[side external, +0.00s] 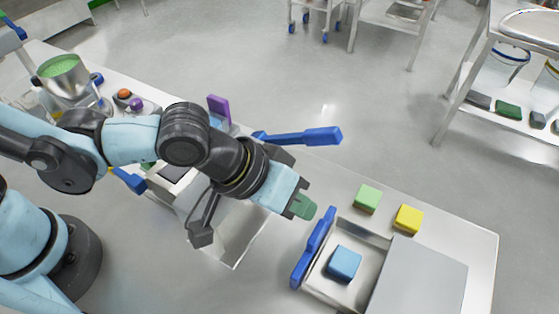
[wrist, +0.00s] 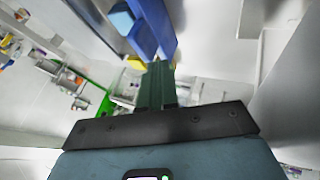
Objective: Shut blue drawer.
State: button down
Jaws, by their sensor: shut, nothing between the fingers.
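The blue drawer (side external: 313,248) stands open, drawn out to the left from a grey cabinet (side external: 420,278). Its tall blue front faces left, and a blue block (side external: 344,263) lies inside its tray. My gripper (side external: 303,207) is shut and empty, its green fingertips close to the far end of the blue front, on its outer side. In the wrist view my green fingers (wrist: 157,82) point toward the blue front (wrist: 152,30), with the blue block (wrist: 122,18) behind it. I cannot tell whether the fingers touch the front.
A green block (side external: 367,198) and a yellow block (side external: 409,218) sit on the table behind the drawer. A blue-handled tool (side external: 310,136) extends past the table's back edge. A metal container of green material (side external: 64,76) stands far left.

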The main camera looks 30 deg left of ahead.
jog(key=shift+w+d+f, duration=0.15)
jog(key=shift+f, duration=0.2)
jog(key=d, duration=1)
jog(key=shift+d, duration=0.35)
